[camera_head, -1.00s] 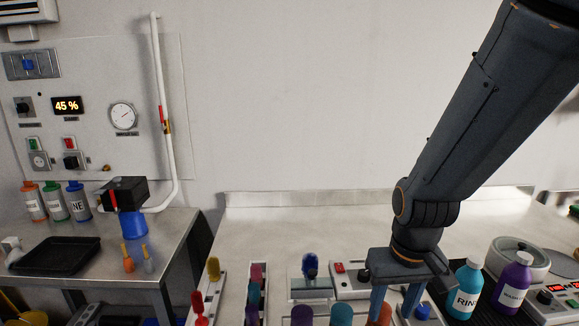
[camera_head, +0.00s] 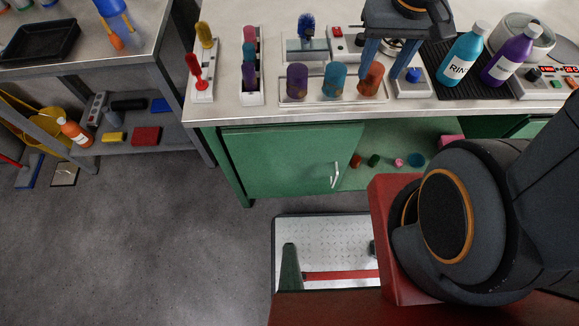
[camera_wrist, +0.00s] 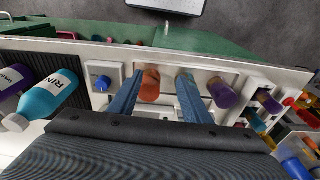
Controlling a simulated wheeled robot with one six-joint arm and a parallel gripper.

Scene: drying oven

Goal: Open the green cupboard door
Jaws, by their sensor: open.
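The green cupboard door (camera_head: 285,160) is under the steel bench, with a pale upright handle (camera_head: 335,175) near its right edge. To its right an open space shows small items inside; I cannot tell whether the door is slightly ajar. In the wrist view the green door (camera_wrist: 215,40) shows at the top, beyond the bench edge, with its handle (camera_wrist: 167,27) small. My gripper (camera_head: 380,82) is open and points down above the bench top, by the orange cup (camera_head: 371,80), above and apart from the handle. The wrist view shows its two blue fingers (camera_wrist: 161,82) with nothing gripped.
Purple (camera_head: 297,82) and teal (camera_head: 335,80) cups stand in a rack left of my gripper. A teal bottle (camera_head: 463,58) and a purple bottle (camera_head: 503,64) stand to the right. A metal plate (camera_head: 320,235) lies before the cupboard.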

